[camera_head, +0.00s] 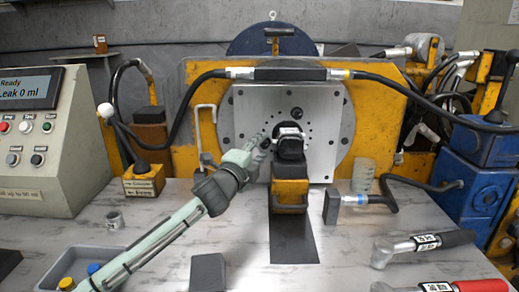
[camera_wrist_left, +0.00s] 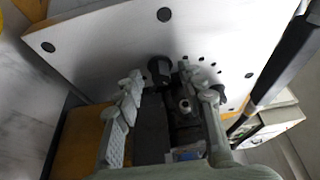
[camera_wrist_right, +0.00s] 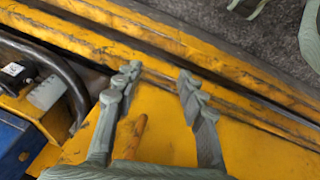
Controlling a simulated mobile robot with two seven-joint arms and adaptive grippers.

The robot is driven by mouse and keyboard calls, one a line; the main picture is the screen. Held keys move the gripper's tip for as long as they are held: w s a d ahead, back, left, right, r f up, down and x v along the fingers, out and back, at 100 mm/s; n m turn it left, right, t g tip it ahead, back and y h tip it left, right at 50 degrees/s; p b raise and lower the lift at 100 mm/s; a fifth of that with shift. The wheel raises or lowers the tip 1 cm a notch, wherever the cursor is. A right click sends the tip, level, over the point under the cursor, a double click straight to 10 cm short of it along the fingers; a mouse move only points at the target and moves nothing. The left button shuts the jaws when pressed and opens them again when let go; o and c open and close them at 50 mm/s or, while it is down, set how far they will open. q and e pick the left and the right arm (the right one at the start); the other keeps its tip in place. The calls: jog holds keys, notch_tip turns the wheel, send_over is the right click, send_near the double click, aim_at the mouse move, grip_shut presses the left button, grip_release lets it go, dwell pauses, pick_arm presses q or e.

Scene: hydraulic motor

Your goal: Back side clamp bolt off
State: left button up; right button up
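The black and grey hydraulic motor (camera_head: 290,142) sits at the middle of a light drilled plate (camera_head: 245,108), above a yellow bracket (camera_head: 290,188). My left gripper (camera_head: 262,141) is just left of the motor, close to the plate. In the left wrist view my left gripper (camera_wrist_left: 168,84) has its fingers apart. Dark motor parts (camera_wrist_left: 153,130) and a small metallic, bolt-like end (camera_wrist_left: 185,105) show between them; I cannot tell whether they touch, or which piece is the back clamp bolt. My right gripper (camera_wrist_right: 158,74) is open and empty over yellow metalwork, outside the head view.
A grey bin (camera_head: 105,254) with coloured caps is at left front, near a small metal cup (camera_head: 115,219). The control panel (camera_head: 38,135) stands left. A black hose arches above the motor.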

jog(key=shift+f, duration=0.1)
pick_arm(q)
jog(key=v, duration=1.2)
jog(key=p+x, duration=0.2)
jog(key=x, duration=0.2)
jog(key=p+x, duration=0.1)
jog(key=x, duration=0.3)
jog(key=p+x, duration=0.2)
jog(key=x, duration=0.1)
jog(key=shift+w+d+p, duration=0.25)
jog(key=shift+d+p, duration=0.05)
jog(key=shift+d, duration=0.15)
jog(key=shift+w+d, duration=0.15)
jog(key=shift+w, duration=0.25)
pick_arm(e)
jog(key=s+f+g, duration=0.1)
jog(key=s+f, duration=0.2)
jog(key=f, duration=1.1)
jog(key=shift+s+d+f+y, duration=0.25)
jog(key=shift+s+d+y, duration=0.05)
jog(key=shift+s, duration=0.1)
